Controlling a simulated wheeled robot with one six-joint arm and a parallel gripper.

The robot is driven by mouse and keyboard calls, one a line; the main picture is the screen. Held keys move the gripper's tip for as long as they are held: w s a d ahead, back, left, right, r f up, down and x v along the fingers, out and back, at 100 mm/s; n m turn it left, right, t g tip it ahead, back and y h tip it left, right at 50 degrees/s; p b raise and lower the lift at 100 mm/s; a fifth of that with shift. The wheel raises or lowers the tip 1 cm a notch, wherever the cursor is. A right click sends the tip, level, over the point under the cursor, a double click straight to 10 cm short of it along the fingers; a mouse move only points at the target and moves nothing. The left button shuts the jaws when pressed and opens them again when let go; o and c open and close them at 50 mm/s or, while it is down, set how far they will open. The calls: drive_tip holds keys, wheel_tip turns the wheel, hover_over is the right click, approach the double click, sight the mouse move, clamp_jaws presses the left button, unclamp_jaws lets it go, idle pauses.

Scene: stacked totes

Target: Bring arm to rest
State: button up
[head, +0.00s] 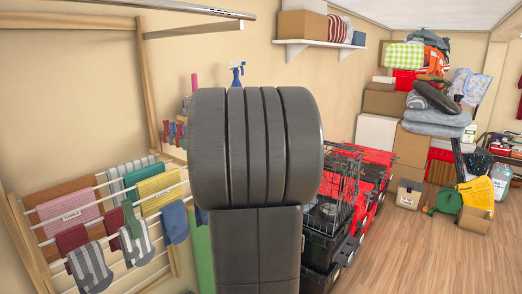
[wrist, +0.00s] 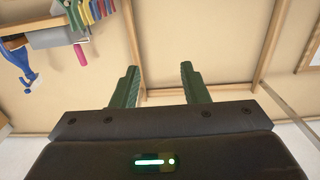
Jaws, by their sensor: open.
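My gripper (wrist: 160,86) shows in the wrist view with its two green fingers spread apart. Nothing is between them. Behind the fingers are a beige wall and wooden framing. In the head view my dark arm stands upright in the middle and covers part of the scene. The gripper itself cannot be made out there. Stacked black and red totes (head: 375,180) stand just right of my arm, partly hidden by it.
A drying rack with laundry (head: 80,215) stands at the left. A blue spray bottle (head: 237,73) is behind my arm. A wall shelf (head: 315,43) holds boxes. Piled boxes and cushions (head: 410,140) fill the back right. Wooden floor (head: 420,260) is clear at the front right.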

drive_tip(key=shift+r+p, duration=0.35)
drive_tip(key=shift+r, duration=0.8)
